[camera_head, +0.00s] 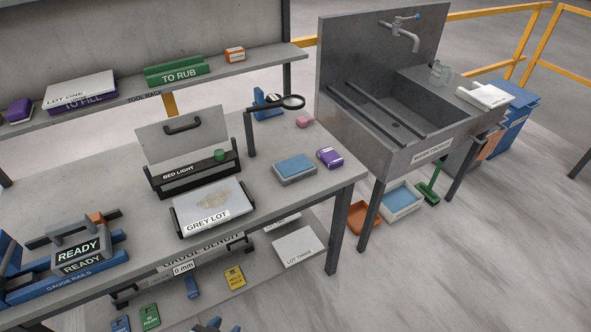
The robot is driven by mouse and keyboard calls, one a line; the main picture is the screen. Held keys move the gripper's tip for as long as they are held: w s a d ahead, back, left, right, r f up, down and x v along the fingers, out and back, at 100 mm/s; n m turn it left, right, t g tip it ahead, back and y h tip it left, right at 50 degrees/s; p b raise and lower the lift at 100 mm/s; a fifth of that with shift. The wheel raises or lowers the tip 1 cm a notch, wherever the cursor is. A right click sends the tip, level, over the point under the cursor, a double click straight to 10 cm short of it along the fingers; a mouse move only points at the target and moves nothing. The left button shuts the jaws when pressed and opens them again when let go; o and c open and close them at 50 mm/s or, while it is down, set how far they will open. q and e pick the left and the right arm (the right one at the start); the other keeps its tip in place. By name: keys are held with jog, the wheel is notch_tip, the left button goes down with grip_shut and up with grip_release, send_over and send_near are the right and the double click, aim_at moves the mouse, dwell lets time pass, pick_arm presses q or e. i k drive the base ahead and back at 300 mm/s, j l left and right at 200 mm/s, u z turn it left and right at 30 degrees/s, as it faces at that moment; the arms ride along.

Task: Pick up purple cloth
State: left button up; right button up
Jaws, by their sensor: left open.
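A small purple folded item (329,158), which looks like the cloth, lies on the grey bench top (290,205) near its right end. It has a pale patch on its side. Another purple item (18,110) sits at the left end of the upper shelf; I cannot tell if it is cloth. Only the tip of my left gripper (215,326) shows at the bottom edge, open, in front of the bench and well apart from both purple items. My right gripper is not in view.
A grey block with a blue top (294,168) lies just left of the purple item, and a pink piece (304,121) lies behind it. A magnifier (291,102) stands on a post. The GREY LOT tray (206,225) is further left. A sink (385,115) stands right.

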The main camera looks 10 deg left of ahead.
aim_at(328, 156)
jog(key=i+l+u, duration=0.15)
jog(key=u, duration=0.7)
jog(key=i+l+u, duration=0.2)
jog(key=l+u, duration=0.2)
jog(key=l, duration=0.25)
jog(key=i+l+u, duration=0.15)
jog(key=l, duration=0.2)
jog(key=i+l, duration=0.1)
jog(key=l, duration=0.35)
jog(key=i+l+u, duration=0.1)
jog(key=l, duration=0.35)
jog(key=i+l, duration=0.1)
jog(key=l, duration=0.35)
jog(key=i+l, duration=0.1)
jog(key=l, duration=0.4)
jog(key=i+l+u, duration=0.1)
jog(key=l, duration=0.35)
